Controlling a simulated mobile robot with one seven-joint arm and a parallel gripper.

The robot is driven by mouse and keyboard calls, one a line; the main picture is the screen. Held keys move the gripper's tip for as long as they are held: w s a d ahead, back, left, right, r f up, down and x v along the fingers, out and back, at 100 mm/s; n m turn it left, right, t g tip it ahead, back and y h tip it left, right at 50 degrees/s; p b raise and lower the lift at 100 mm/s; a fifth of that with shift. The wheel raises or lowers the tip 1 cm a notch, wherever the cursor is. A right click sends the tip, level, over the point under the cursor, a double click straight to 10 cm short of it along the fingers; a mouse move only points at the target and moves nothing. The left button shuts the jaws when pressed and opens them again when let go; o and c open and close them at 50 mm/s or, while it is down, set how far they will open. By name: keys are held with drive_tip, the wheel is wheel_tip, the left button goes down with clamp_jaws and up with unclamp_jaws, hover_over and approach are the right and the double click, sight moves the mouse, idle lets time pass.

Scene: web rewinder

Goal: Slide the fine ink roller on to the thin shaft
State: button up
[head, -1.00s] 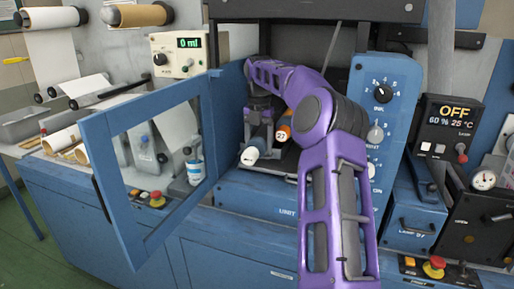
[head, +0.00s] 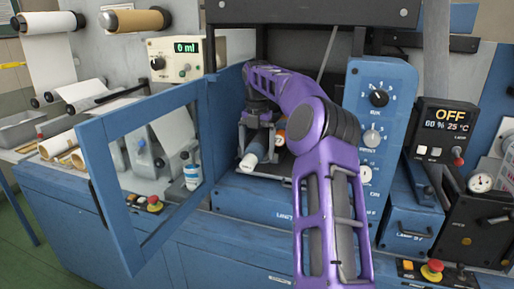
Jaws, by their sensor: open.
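My gripper (head: 260,142) is inside the open blue printing unit, pointing down with its fingers apart. Its fingers are over a blue-grey roller (head: 257,149) with a white end (head: 247,163) facing me. I cannot tell whether they touch it. An orange roller (head: 280,136) lies just to the right, mostly hidden behind my purple arm. I cannot read which roller is the fine one. The thin shaft cannot be made out; my arm covers the right part of the unit.
A blue framed door (head: 142,248) stands swung open at the left of the unit. A knob panel (head: 386,92) borders it on the right. A bottle (head: 192,172) shows through the door's window. A dark OFF box (head: 448,120) stands farther right.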

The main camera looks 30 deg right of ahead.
drive_tip(key=shift+r, duration=3.8)
